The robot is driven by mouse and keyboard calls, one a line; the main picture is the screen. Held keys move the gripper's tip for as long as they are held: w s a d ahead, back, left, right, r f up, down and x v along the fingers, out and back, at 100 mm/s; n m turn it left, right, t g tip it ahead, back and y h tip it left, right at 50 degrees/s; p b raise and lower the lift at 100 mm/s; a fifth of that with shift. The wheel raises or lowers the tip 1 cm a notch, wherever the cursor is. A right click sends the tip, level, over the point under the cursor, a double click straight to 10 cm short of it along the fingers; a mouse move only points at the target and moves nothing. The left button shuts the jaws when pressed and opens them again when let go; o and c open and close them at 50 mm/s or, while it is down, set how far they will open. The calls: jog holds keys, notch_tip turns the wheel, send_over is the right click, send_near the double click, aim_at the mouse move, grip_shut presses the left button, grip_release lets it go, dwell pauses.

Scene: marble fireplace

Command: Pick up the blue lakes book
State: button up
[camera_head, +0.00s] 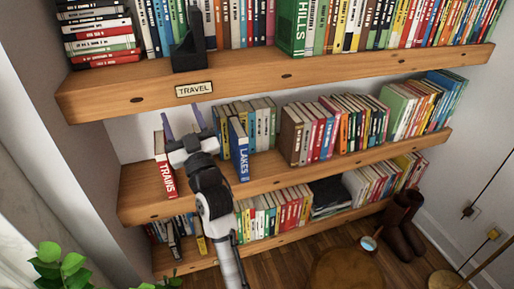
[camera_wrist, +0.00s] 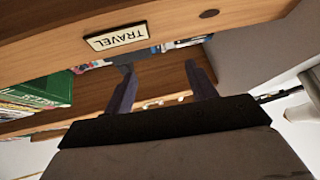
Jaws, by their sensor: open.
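The blue lakes book (camera_head: 239,150) stands upright on the middle shelf in the head view, with its spine facing out and white LAKES lettering. It is at the left end of a row of books. My gripper (camera_head: 182,119) is open and empty. It is in front of the middle shelf, left of the blue book and apart from it in the picture, between that book and the red TRAINS book (camera_head: 165,176). In the wrist view, my open fingers (camera_wrist: 160,68) have nothing between them. I cannot make out the blue book in that view.
The upper shelf (camera_head: 280,75) overhangs the gripper and bears a TRAVEL label (camera_head: 194,89), which shows inverted in the wrist view (camera_wrist: 118,36). A black bookend (camera_head: 188,50) stands above it. More books fill the lower shelf (camera_head: 290,237). A plant (camera_head: 60,265) is at bottom left.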

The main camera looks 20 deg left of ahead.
jog(key=w+d+f+m+g+h, duration=0.1)
jog(key=w+d+f+h, duration=0.2)
jog(key=f, duration=0.5)
jog(key=w+d+f+m+h, duration=0.1)
jog(key=w+d+f+h, duration=0.1)
jog(key=w+d+f, duration=0.35)
jog(key=m+g+h, duration=0.2)
send_near(242, 162)
jog(key=a, duration=0.1)
jog(key=x, duration=0.4)
jog(key=p+x, duration=0.1)
jog(key=x, duration=0.3)
jog(key=shift+w+d+f, duration=0.1)
jog(key=shift+w+d, duration=0.1)
jog(key=shift+d, duration=0.15)
jog(key=shift+w+a, duration=0.25)
jog(key=shift+w, duration=0.2)
jog(key=x, duration=0.1)
jog(key=p+x, duration=0.1)
jog(key=x, duration=0.1)
jog(key=r+p+x, duration=0.1)
jog(key=shift+w+d, duration=0.1)
jog(key=shift+w, duration=0.35)
jog(key=shift+w+f, duration=0.1)
jog(key=shift+w, duration=0.2)
grip_shut()
